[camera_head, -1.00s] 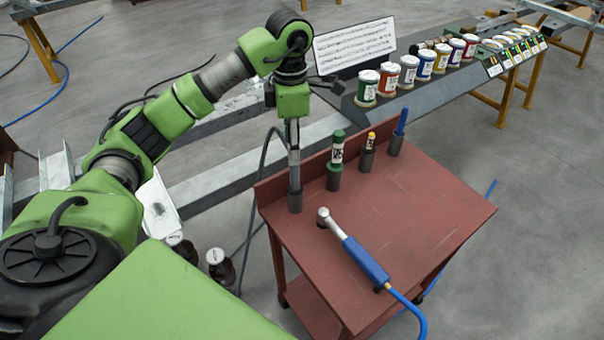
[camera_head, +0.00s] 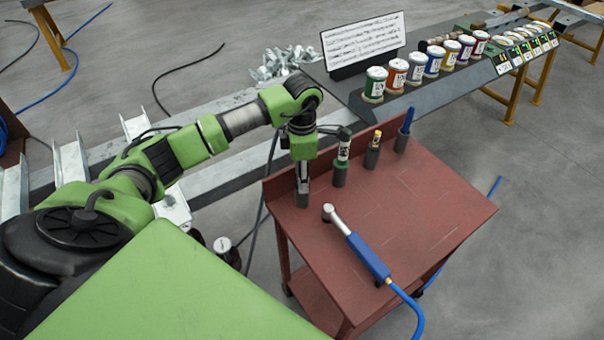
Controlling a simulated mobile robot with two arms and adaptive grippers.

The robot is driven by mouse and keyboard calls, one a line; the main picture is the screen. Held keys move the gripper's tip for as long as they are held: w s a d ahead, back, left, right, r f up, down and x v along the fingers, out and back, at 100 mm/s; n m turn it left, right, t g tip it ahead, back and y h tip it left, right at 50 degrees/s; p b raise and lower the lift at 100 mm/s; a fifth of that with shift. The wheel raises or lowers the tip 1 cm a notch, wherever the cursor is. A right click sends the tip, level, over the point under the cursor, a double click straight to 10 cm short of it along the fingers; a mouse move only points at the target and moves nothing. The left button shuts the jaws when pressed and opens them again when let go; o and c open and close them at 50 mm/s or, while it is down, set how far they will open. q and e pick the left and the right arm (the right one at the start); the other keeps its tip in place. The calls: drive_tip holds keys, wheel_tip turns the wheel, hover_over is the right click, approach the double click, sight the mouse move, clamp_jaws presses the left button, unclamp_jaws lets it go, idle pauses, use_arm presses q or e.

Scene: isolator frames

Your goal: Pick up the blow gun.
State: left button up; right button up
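A tool with a blue handle, a round metal head and a blue hose, which looks like the blow gun (camera_head: 365,255), lies on the red-brown table (camera_head: 420,215). My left gripper (camera_head: 302,186) points straight down at the table's left back corner, left of and behind the tool's head and apart from it. Its tip is at the leftmost dark holder (camera_head: 303,199). I cannot tell whether its fingers are open or shut, or whether they grip something in the holder. My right gripper is not in view.
The table's right side is clear.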

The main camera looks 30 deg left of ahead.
use_arm(q)
clamp_jaws()
drive_tip(key=shift+r, duration=0.1)
